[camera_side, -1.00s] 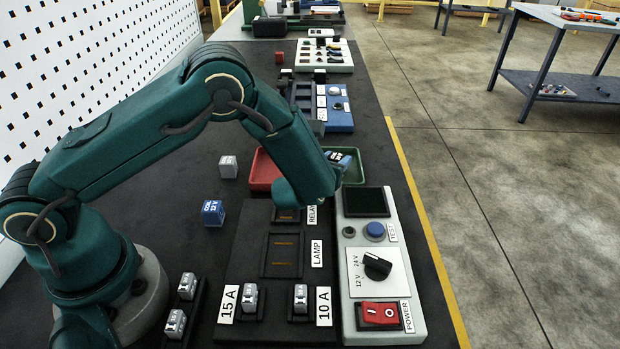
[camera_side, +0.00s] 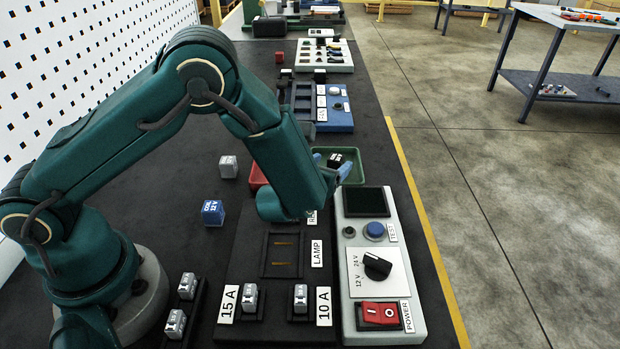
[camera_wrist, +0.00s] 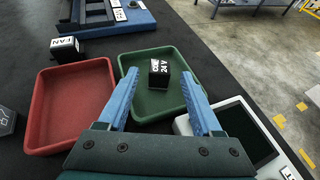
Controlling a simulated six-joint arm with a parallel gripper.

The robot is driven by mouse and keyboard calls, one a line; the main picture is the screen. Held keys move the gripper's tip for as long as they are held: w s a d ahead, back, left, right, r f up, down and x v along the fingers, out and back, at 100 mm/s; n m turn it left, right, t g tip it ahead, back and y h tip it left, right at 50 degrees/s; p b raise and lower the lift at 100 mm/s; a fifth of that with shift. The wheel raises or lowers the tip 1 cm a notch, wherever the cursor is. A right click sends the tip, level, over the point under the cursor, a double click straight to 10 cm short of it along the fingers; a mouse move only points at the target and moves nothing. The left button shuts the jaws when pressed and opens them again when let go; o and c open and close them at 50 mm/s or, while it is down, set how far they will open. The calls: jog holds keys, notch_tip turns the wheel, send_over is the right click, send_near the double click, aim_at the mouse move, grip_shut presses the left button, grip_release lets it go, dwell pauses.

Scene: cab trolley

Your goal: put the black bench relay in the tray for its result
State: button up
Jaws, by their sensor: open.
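The black bench relay (camera_wrist: 158,72), its label reading 24 V, sits in the green tray (camera_wrist: 148,108), apart from the tray walls. In the side view the relay (camera_side: 335,160) shows as a small black block in the green tray (camera_side: 358,173). The red tray (camera_wrist: 67,137) lies beside the green one and looks empty in the wrist view. My gripper (camera_wrist: 162,95) is open, its two blue fingers apart, with the relay beyond and between the fingertips. In the side view my arm hides part of both trays.
A tester (camera_side: 380,270) with screen, TEST button, dial and red power switch stands right of the trays.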

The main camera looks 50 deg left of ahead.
jog(key=v, duration=0.6)
jog(key=shift+s+d, duration=0.15)
jog(key=shift+s, duration=0.1)
jog(key=shift+s+r, duration=0.35)
jog(key=shift+s, duration=0.2)
jog(key=s+a+r+n+g+y, duration=0.4)
jog(key=s+a+n+g, duration=0.55)
jog(key=n, duration=0.75)
jog(key=s+d+r+n+t+h, duration=0.2)
jog(key=s+d+r+n+h, duration=0.4)
jog(key=n, duration=0.8)
jog(key=shift+s+d+n+t+h, duration=0.35)
jog(key=shift+s+d+h, duration=0.2)
jog(key=shift+s+h, duration=0.8)
jog(key=shift+w, duration=0.15)
